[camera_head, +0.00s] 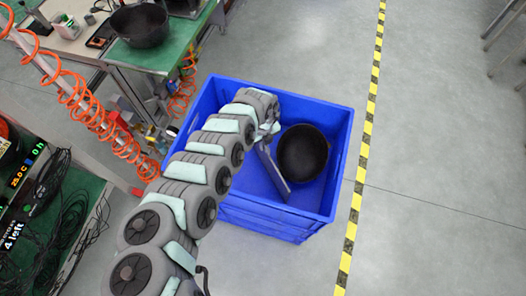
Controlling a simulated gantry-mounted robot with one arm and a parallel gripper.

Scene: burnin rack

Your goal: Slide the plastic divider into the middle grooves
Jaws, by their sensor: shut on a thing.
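A blue crate (262,216) stands on the floor in the middle of the view. My arm reaches over its left side, and my gripper (267,134) is inside the crate's outline, shut on the grey-blue plastic divider (273,174). The divider is a thin panel seen nearly edge-on, slanting from the gripper down to the right toward the crate's near wall. Whether it sits in any grooves cannot be told. The grooves are not discernible at this size. My arm hides the crate's left part and the divider's upper end.
A round black tub (303,153) sits in the crate, right of the divider. Another black tub (140,25) stands on a green-topped bench (178,56) at upper left. Coiled orange hoses (98,112) hang left of my arm. Yellow-black tape (366,135) marks clear floor at right.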

